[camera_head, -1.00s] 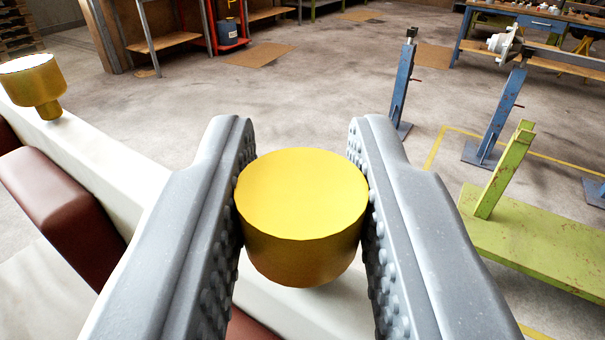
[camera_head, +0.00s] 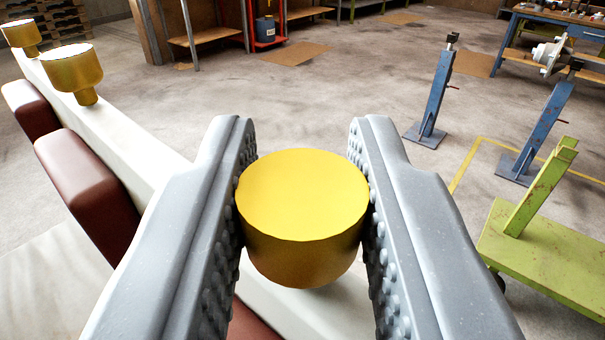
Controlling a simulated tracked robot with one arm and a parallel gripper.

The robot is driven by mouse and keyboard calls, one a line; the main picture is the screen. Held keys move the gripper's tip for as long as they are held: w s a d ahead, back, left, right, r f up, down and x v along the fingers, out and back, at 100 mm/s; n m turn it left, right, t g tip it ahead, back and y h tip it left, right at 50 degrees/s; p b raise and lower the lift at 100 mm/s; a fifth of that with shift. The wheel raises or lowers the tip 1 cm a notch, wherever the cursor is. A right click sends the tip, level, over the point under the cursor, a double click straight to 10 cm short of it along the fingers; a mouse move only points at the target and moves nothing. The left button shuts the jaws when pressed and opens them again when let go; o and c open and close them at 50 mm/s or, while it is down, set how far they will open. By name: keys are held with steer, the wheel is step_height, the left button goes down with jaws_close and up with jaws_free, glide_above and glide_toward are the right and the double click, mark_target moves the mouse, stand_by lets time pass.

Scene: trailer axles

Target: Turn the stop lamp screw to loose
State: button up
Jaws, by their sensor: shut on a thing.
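A yellow, round-headed screw (camera_head: 302,205) sits between the two grey, studded fingers of my gripper (camera_head: 303,200). My gripper is shut on it, with a finger touching each side of the head. The screw stands above a white bar (camera_head: 125,150); its lower end is mostly hidden beneath the head. Two more yellow screws of the same shape stand on the bar at the left, a nearer one (camera_head: 72,70) and a farther one (camera_head: 20,36). I cannot tell from any label which screw is the stop lamp's.
Dark red lamp blocks (camera_head: 85,180) line the bar's left side. Blue stands (camera_head: 435,95), a green wheeled frame (camera_head: 550,255) and a blue workbench (camera_head: 560,30) are at the right. Shelving (camera_head: 210,38) is at the back. The concrete floor between is mostly clear.

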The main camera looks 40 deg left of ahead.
steer(key=shift+d+r, duration=0.1)
steer(key=shift+r, duration=0.05)
steer(key=o, duration=1)
steer(key=shift+c, duration=0.2)
steer(key=shift+f, duration=0.2)
